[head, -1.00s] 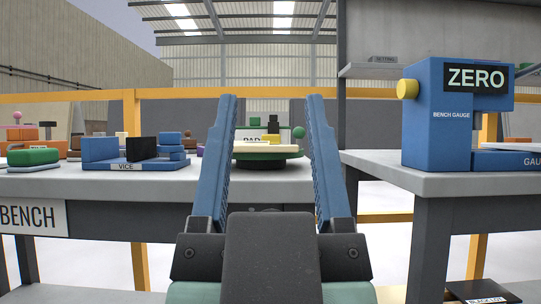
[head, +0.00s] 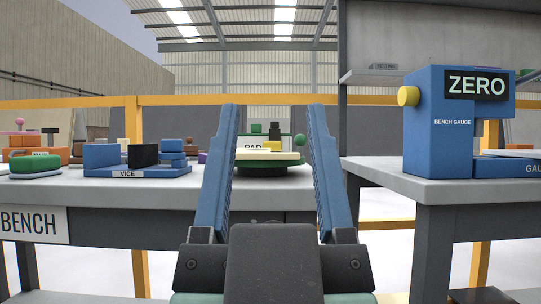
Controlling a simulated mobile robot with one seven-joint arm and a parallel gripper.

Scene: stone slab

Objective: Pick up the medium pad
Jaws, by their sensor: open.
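My gripper (head: 272,108) is open, its two long blue fingers spread wide and pointing forward with nothing between them. Between the fingers, farther off on the bench, stands a round dark green turntable (head: 262,168). A flat cream piece (head: 250,158) and a small yellow block (head: 271,146) lie on top of it. A card with partly hidden lettering that seems to read "PAD" (head: 252,142) stands behind them. Dark blocks and a green ball also show there. I cannot tell which piece is the medium pad.
A grey bench (head: 100,192) holds a blue vice (head: 150,171) and several coloured blocks at left. A blue bench gauge (head: 437,130) marked ZERO stands on a separate table (head: 400,190) at right. A gap separates the two tables.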

